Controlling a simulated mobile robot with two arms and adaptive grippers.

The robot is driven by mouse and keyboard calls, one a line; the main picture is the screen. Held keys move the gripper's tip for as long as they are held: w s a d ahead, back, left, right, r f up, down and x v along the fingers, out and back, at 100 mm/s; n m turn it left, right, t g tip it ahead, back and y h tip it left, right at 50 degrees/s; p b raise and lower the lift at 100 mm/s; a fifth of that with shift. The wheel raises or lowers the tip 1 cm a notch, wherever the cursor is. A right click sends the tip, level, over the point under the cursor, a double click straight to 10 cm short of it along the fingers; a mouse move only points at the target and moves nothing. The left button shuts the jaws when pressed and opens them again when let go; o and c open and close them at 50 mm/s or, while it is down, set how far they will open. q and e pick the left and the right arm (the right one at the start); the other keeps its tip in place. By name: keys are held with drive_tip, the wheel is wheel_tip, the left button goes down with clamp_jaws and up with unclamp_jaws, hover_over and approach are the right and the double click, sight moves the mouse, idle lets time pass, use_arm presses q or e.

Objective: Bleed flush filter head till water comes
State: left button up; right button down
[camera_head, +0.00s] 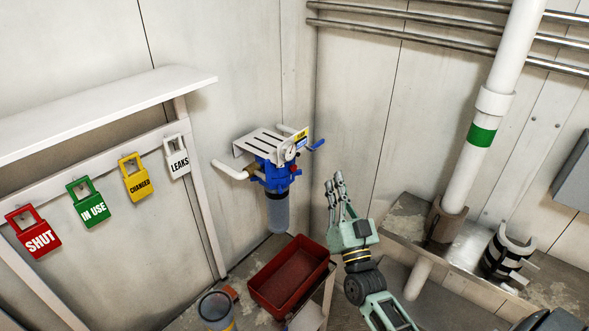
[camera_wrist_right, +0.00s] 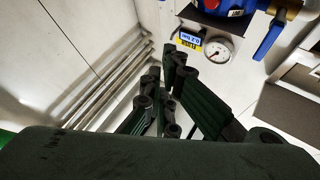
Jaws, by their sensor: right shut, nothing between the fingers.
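The flush filter is a blue head (camera_head: 272,174) with a grey bowl (camera_head: 278,211) below it, under a slotted white bracket (camera_head: 262,146) on the back wall. A blue lever (camera_head: 318,145) sticks out at its right. In the right wrist view the blue head (camera_wrist_right: 228,6) is cut off by the top edge, with a round gauge (camera_wrist_right: 217,50), a yellow and blue label (camera_wrist_right: 188,42) and a blue lever (camera_wrist_right: 268,40). My right gripper (camera_head: 334,184) is shut and empty, pointing up, right of the filter and apart from it. My left gripper is out of view. No water shows.
Tags reading SHUT (camera_head: 38,238), IN USE (camera_head: 93,210), CHARGED (camera_head: 138,184) and LEAKS (camera_head: 178,163) hang at left. A white pipe (camera_head: 475,155) rises at right.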

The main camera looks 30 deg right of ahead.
sight(294, 168)
drive_tip(key=w+a+b, duration=0.2)
drive_tip(key=w+a, duration=0.1)
drive_tip(key=w, duration=0.5)
drive_tip(key=shift+a+b, duration=0.15)
drive_tip(key=shift+b, duration=0.15)
drive_tip(key=shift+w, duration=0.15)
idle(1.1)
drive_tip(key=shift+w+a, duration=0.15)
drive_tip(key=shift+w, duration=0.1)
drive_tip(key=shift+w+a, duration=0.2)
drive_tip(key=shift+w, duration=0.2)
idle(0.7)
drive_tip(key=shift+s, duration=0.1)
drive_tip(key=shift+s+d, duration=0.35)
drive_tip(key=shift+s, duration=0.4)
